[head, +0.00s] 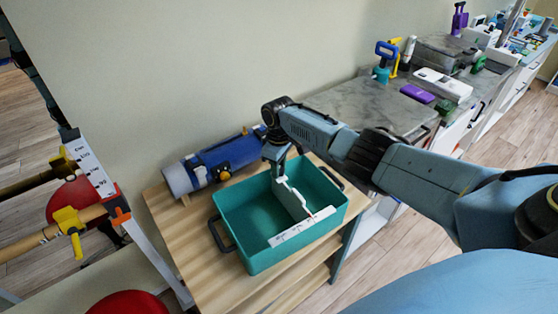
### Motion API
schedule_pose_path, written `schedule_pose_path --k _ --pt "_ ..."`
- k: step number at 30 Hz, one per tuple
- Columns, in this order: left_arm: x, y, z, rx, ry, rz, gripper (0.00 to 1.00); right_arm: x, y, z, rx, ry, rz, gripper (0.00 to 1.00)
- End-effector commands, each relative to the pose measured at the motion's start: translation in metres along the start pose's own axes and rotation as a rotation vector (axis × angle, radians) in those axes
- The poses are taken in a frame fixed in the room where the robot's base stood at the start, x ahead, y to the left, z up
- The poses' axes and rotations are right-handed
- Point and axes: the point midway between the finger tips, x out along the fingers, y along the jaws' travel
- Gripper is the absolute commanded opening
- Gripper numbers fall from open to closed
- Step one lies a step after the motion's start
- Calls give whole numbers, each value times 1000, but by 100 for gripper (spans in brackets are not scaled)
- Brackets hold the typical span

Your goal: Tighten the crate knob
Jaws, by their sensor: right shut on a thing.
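A teal open crate (243,259) with dark side handles stands on a wooden shelf unit. A white divider (291,198) stands inside it, running from the back wall toward the front. A white marked strip (303,228) lies along the front rim. My right gripper (277,170) points down at the back of the crate, by the divider's far end, and is shut. The fingers hide what they hold; its place there fits the crate knob, but I cannot see the knob itself. My left gripper is not in view.
A blue and grey cylinder (213,163) lies behind the crate on the wooden top (183,238). A grey counter (362,107) with several devices stands at the back right. Rails with a yellow clamp (69,222) stand at left.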

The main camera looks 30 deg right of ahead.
Motion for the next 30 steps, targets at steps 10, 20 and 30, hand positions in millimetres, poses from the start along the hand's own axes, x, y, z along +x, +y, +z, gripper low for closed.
schedule_pose_path --k 10,20,30 --pt "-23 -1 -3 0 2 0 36 -3 -1 -1 330 1 -3 9" --pt "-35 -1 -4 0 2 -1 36 -2 -1 -1 643 1 -2 9" --pt "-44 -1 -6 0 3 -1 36 -2 0 -1 965 2 -2 9"
